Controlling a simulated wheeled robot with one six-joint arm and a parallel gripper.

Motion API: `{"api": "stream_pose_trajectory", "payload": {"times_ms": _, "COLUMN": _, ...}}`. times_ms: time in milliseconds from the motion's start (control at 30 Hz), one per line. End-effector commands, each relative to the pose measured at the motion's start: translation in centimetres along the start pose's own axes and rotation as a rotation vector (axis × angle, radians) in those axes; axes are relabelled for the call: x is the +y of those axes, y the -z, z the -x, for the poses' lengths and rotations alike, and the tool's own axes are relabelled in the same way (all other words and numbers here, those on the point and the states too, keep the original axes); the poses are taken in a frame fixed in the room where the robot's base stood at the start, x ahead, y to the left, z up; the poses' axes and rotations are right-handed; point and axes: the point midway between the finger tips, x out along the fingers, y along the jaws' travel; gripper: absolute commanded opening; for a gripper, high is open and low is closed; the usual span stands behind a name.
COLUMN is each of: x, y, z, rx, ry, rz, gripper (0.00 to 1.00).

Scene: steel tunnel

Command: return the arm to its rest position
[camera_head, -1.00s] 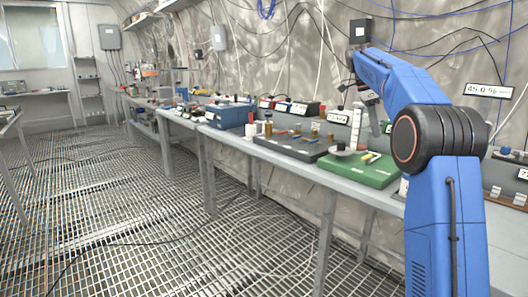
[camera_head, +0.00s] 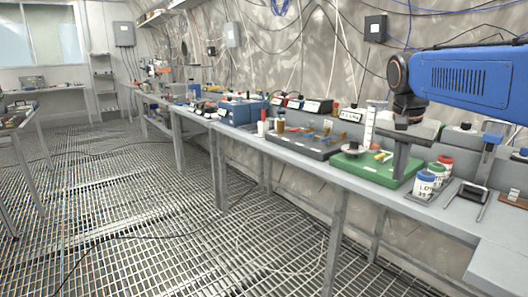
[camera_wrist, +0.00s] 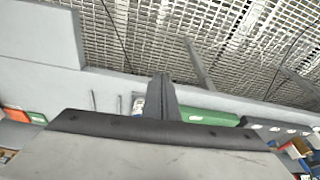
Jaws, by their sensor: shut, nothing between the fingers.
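My blue arm (camera_head: 462,82) reaches in from the right edge of the head view. My gripper (camera_head: 401,172) hangs from its end, fingers pointing down, in front of the green board (camera_head: 352,168) on the bench. The fingers look shut together as one narrow grey bar, with nothing held. In the wrist view the shut gripper (camera_wrist: 160,80) stands at the middle, with the green board (camera_wrist: 205,117) to its right. I cannot tell the gap between fingertips and bench.
The grey bench (camera_head: 345,183) runs along the wall. A dark tray (camera_head: 300,145) and blue box (camera_head: 243,112) lie farther left.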

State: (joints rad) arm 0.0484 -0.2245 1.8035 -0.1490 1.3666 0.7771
Motion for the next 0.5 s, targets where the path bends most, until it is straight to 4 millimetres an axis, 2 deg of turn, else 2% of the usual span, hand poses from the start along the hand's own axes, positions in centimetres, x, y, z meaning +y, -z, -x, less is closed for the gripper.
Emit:
{"api": "stream_pose_trajectory", "payload": {"times_ms": 33, "x": 0.9, "y": -1.6, "z": -0.3, "rx": 0.003, "ry": 0.016, "rz": 0.042, "gripper": 0.00}}
{"api": "stream_pose_trajectory", "payload": {"times_ms": 267, "x": 4.5, "y": -8.3, "z": -3.0, "rx": 0.027, "ry": 0.086, "rz": 0.257, "gripper": 0.00}}
{"api": "stream_pose_trajectory", "payload": {"times_ms": 500, "x": 8.2, "y": -15.2, "z": -7.0, "rx": 0.067, "ry": 0.153, "rz": 0.476, "gripper": 0.00}}
